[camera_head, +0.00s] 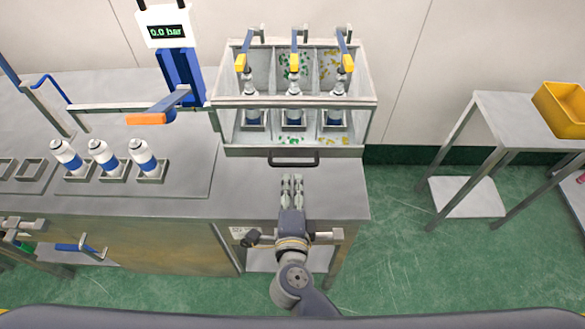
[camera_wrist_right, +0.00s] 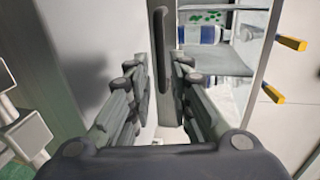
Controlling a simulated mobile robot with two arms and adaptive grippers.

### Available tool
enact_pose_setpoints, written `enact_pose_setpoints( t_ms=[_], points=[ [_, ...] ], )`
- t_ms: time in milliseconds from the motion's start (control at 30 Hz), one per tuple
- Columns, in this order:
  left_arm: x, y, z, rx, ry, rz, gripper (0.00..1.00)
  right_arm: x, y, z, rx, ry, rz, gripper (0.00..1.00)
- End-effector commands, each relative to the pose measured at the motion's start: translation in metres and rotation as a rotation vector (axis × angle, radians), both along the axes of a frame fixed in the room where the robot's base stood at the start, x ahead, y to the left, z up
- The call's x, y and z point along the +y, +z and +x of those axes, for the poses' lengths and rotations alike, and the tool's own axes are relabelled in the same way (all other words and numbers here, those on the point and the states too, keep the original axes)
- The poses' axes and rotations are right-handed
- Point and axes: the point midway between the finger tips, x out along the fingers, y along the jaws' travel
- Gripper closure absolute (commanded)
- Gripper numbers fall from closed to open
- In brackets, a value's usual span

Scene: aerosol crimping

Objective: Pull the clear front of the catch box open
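The catch box (camera_head: 371,88) stands at the back right of the bench, with three compartments. Its clear front (camera_head: 340,151) is upright and looks shut. A dark bar handle (camera_head: 294,162) sits at the lower middle of the front; in the right wrist view the handle (camera_wrist_right: 159,48) stands ahead, in line with the gap between my fingers. My right gripper (camera_head: 291,179) is open and empty, just in front of the handle; in the right wrist view its fingers (camera_wrist_right: 158,88) are apart. They look short of the handle; contact cannot be told.
White-and-blue cans stand inside the box under yellow-tipped arms (camera_head: 295,62). Several more cans (camera_head: 105,157) stand in holders at left. An orange-ended lever (camera_head: 146,119) and a 0.0 bar display (camera_head: 166,31) are left of the box. Bare bench top (camera_head: 340,195) lies before it.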

Motion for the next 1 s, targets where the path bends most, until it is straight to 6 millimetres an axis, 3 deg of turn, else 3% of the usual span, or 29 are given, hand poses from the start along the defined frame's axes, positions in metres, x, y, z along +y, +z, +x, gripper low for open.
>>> enact_pose_setpoints(
  t_ms=[200,400,767,867,1000],
  points=[
    [0.0,0.004,0.0,0.0,-0.001,0.0,1.0,0.0,-0.006,0.038,-0.002,0.0,0.0,0.8],
    [0.0,0.005,0.0,0.0,-0.001,0.0,1.0,0.0,-0.011,0.055,-0.002,0.001,-0.001,0.8],
    [0.001,0.005,0.0,0.001,-0.001,0.001,1.0,0.0,-0.012,0.06,-0.001,0.001,0.001,0.8],
    [0.001,0.005,0.0,0.001,-0.001,0.001,1.0,0.0,-0.012,0.06,-0.001,0.001,0.001,1.0],
    [0.001,0.005,0.0,0.001,-0.001,0.001,1.0,0.0,-0.012,0.06,-0.001,0.001,0.0,1.0]
  ],
)
